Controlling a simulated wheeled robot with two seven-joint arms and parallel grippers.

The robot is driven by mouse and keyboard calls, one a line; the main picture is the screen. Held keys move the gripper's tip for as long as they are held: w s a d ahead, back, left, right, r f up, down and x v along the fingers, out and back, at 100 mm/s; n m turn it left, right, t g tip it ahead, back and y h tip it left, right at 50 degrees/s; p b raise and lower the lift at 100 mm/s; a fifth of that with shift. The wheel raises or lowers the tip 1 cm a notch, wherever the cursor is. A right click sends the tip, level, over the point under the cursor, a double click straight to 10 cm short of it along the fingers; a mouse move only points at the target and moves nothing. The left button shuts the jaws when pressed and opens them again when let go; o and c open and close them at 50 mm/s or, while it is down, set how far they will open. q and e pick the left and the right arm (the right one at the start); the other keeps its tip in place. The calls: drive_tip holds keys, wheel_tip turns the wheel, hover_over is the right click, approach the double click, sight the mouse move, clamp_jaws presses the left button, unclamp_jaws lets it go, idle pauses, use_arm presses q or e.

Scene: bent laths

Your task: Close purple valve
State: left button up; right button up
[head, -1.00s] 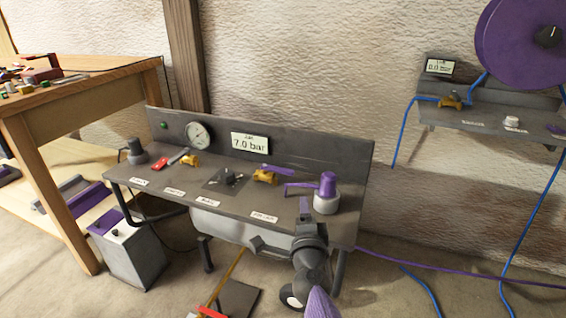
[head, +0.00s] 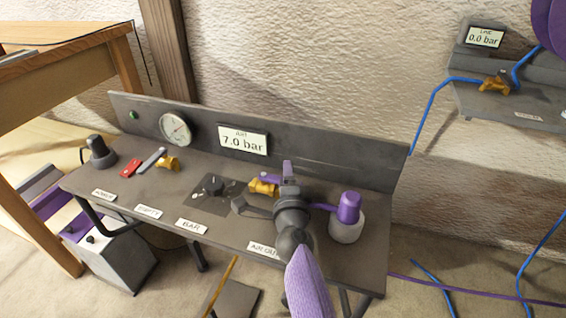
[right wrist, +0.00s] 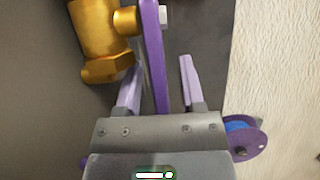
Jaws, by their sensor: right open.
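The purple valve has a brass body (head: 263,187) on the grey bench, right of the bar dial, and a purple lever. In the head view most of the lever is hidden behind my right gripper (head: 288,182). In the right wrist view the lever (right wrist: 152,45) runs lengthwise beside the brass body (right wrist: 100,40). There my right gripper (right wrist: 161,80) is open, with the lever showing between its two lilac fingers, closer to the left one. I cannot tell whether a finger touches it. My left gripper is not in view.
The bench backboard carries a gauge (head: 175,128) and a display reading 7.0 bar (head: 243,141). A wall shelf (head: 500,104) at right holds another brass valve (head: 495,82) and a 0.0 bar display (head: 484,37).

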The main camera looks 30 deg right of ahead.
drive_tip(key=shift+w, duration=0.1)
clamp_jaws()
idle(0.7)
idle(0.3)
idle(0.4)
